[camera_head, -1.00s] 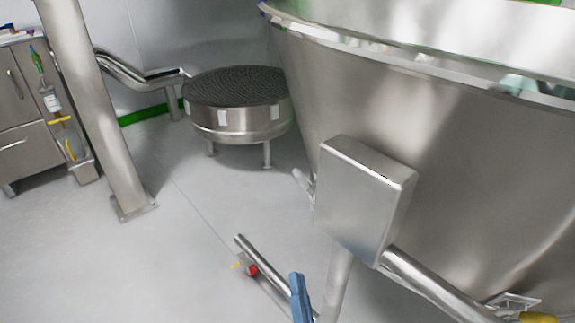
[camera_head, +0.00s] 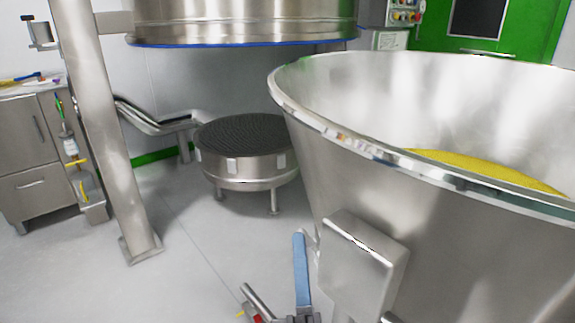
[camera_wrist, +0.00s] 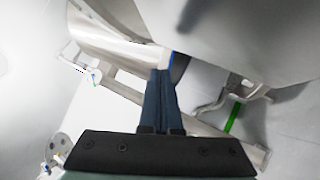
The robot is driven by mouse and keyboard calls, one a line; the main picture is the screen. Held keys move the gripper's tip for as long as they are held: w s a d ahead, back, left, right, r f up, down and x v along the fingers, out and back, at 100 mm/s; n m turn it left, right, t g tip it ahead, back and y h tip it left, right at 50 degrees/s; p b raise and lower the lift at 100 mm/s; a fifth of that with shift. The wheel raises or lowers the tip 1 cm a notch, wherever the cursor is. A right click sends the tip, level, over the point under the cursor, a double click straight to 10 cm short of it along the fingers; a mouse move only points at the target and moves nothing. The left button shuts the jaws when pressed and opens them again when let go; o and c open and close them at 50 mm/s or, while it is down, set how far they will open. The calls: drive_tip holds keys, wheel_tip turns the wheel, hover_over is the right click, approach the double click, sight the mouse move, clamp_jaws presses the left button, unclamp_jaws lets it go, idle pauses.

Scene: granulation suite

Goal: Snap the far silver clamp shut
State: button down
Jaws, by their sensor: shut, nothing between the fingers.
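My gripper (camera_head: 301,242) shows as blue fingers pointing up in front of the large bowl, left of its grey box. In the wrist view my gripper (camera_wrist: 160,72) has its two blue fingers together, with nothing between them. A small silver fitting (camera_head: 40,33), which may be a clamp, sticks out left of the steel column at the upper left of the head view. My gripper is apart from it in the picture. I cannot tell for sure whether it is the far clamp, or whether it is open.
The large steel bowl (camera_head: 335,165) with yellow powder (camera_head: 490,170) fills the right. A round vessel (camera_head: 240,22) hangs above at the back. A column (camera_head: 95,120) stands left, with a cabinet (camera_head: 28,150) beyond. A low round sieve unit (camera_head: 245,172) stands on the floor.

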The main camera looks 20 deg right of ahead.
drive_tip(key=a+r+m+t+p, duration=0.1)
drive_tip(key=a+r+m, duration=0.25)
drive_tip(key=r, duration=0.55)
drive_tip(key=s+a+r+m+t+y+p, duration=0.15)
drive_tip(key=r+m, duration=0.35)
drive_tip(key=r, duration=0.5)
drive_tip(key=a+r+m+t+p, duration=0.1)
drive_tip(key=a+r+m, duration=0.25)
drive_tip(key=r, duration=0.55)
drive_tip(key=s+a+r+m+t+y, duration=0.2)
drive_tip(key=s+a+r+m+y, duration=0.3)
drive_tip(key=r, duration=0.4)
wheel_tip(320, 180, up, 37)
drive_tip(key=p, duration=3.6)
drive_tip(key=shift+s+a+n+p, duration=0.25)
drive_tip(key=shift+s+n+p, duration=0.05)
drive_tip(key=shift+s, duration=0.05)
drive_tip(key=shift+d, duration=0.15)
